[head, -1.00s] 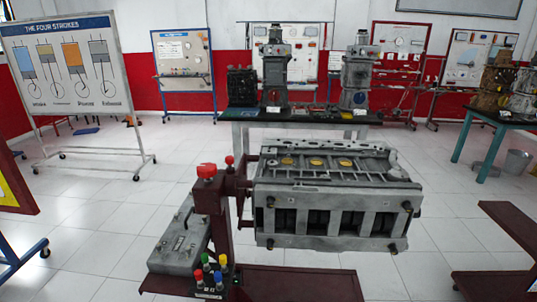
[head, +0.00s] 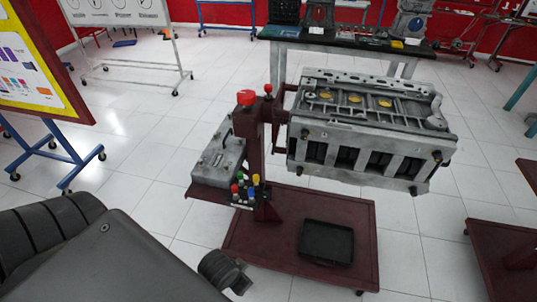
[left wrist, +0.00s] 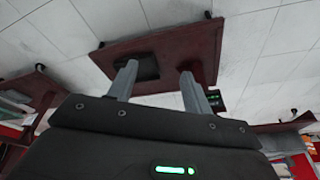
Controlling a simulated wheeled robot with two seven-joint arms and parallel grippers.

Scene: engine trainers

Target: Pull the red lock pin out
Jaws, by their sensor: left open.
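In the head view a small red ball-headed pin (head: 268,88) stands upright beside the top of the maroon post, near the engine's pivot. A larger red knob (head: 246,97) sits on top of the post (head: 248,140); I cannot tell for certain which is the lock pin. The grey engine block (head: 370,130) is mounted right of the post. My left gripper (left wrist: 159,69) is open and empty, its two fingers apart, with the stand's maroon base (left wrist: 100,55) beyond them. Its fingers do not show in the head view. My right gripper is not in view.
A grey box (head: 218,158) and a panel with coloured knobs (head: 245,188) sit low on the stand's left. A black tray (head: 326,242) lies on its maroon base (head: 255,240). A yellow-edged board (head: 40,60) stands at left. White floor is open between.

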